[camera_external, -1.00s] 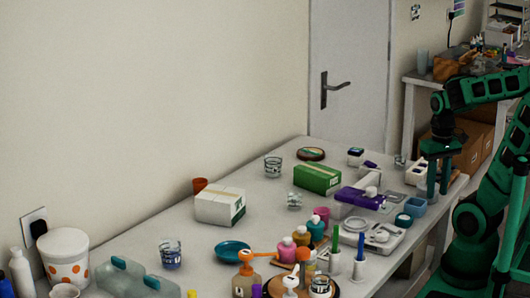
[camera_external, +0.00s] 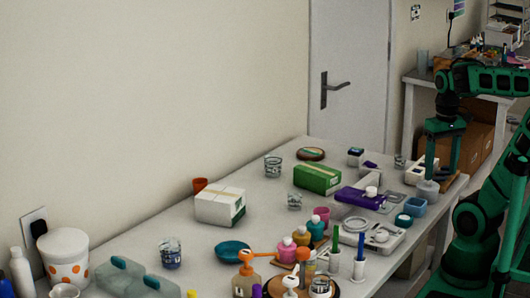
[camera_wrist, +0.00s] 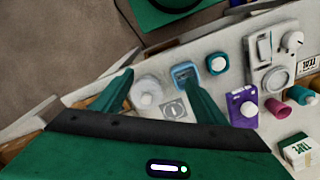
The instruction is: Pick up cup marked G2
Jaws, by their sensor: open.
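My gripper (camera_external: 441,177) is open above the far right end of the table, and its two spread fingers show in the wrist view (camera_wrist: 155,78). A pale translucent round vessel with a white middle (camera_wrist: 148,92) lies between and below the fingers in the wrist view. It appears in the external view as a greyish vessel (camera_external: 427,190) just under the gripper. I cannot tell whether the fingers touch it. Clear cups with dark markings stand farther away, including one at the back (camera_external: 273,167) and one at the front left (camera_external: 171,254). I cannot read G2 on any cup.
A blue square container (camera_wrist: 186,74) and a teal-lidded jar (camera_wrist: 217,64) stand beside the vessel. A white device (camera_wrist: 270,70) and a purple box (camera_wrist: 242,105) are farther right. The table's edge runs close by. Bottles and pens crowd the front of the table.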

